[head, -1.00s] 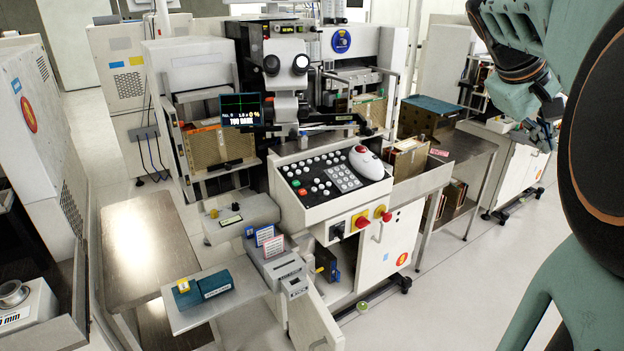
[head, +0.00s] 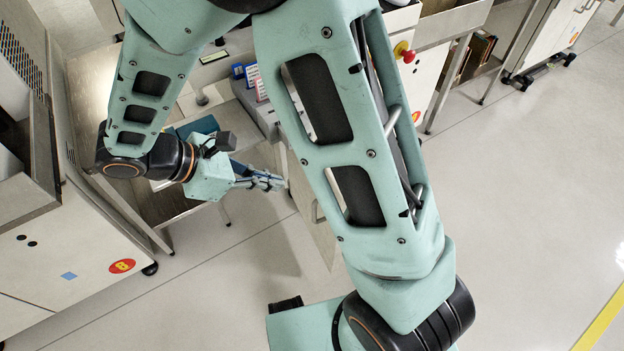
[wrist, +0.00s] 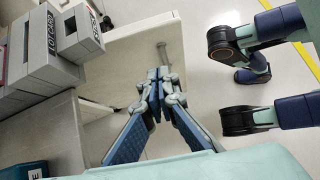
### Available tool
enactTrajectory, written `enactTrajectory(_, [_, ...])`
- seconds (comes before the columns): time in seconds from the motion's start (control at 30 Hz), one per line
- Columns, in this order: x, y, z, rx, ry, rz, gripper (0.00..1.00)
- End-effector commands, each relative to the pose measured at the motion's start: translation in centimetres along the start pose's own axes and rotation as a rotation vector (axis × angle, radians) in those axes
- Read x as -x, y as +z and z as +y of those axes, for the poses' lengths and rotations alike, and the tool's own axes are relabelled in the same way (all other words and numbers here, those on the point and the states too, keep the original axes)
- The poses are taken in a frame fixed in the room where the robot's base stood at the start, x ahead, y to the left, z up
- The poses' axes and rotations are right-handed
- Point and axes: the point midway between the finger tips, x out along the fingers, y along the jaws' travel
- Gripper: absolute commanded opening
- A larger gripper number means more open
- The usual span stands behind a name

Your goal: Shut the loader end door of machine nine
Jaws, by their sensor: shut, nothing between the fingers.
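A pale door panel (head: 318,232) stands swung out from the front of the machine in the head view, partly hidden by my arm. In the wrist view the panel (wrist: 120,58) lies just beyond my fingers, with a grey bar handle (wrist: 163,53) on its face. My gripper (head: 272,182) is left of the panel in the head view, fingers pointing right toward it. In the wrist view my gripper (wrist: 160,78) is shut and empty, its tips close to the handle. I cannot tell whether they touch. My arm hides most of the machine; its number is not readable.
Grey lot-card boxes (wrist: 48,58) sit close on the left in the wrist view. A shelf with a blue box (head: 200,127) is behind my wrist. A white cabinet (head: 75,255) stands at left. The floor (head: 520,190) at right is clear.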

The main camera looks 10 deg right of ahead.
Motion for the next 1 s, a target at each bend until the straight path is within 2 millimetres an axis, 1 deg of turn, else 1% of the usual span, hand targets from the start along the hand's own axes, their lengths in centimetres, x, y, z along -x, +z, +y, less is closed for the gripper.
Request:
enactTrajectory(0.03, [-0.2, -0.4, -0.3, 0.014, 0.002, -0.001, 0.0])
enactTrajectory(0.13, [-0.8, -0.5, -0.4, 0.02, 0.002, -0.002, 0.0])
enactTrajectory(0.27, [-2.8, -0.6, -0.4, 0.019, 0.001, -0.002, 0.0])
enactTrajectory(0.5, [-8.1, -0.6, -0.4, 0.016, -0.001, -0.002, 0.0])
enactTrajectory(0.63, [-10.7, -0.6, -0.4, 0.016, 0.0, -0.002, 0.0])
enactTrajectory(0.7, [-11.2, 0.6, -0.3, 0.012, 0.002, -0.001, 0.0])
enactTrajectory(0.8, [-12.0, 1.5, -0.2, 0.013, 0.003, -0.002, 0.0])
enactTrajectory(1.0, [-12.7, 2.4, -0.2, 0.016, 0.003, 0.0, 0.0])
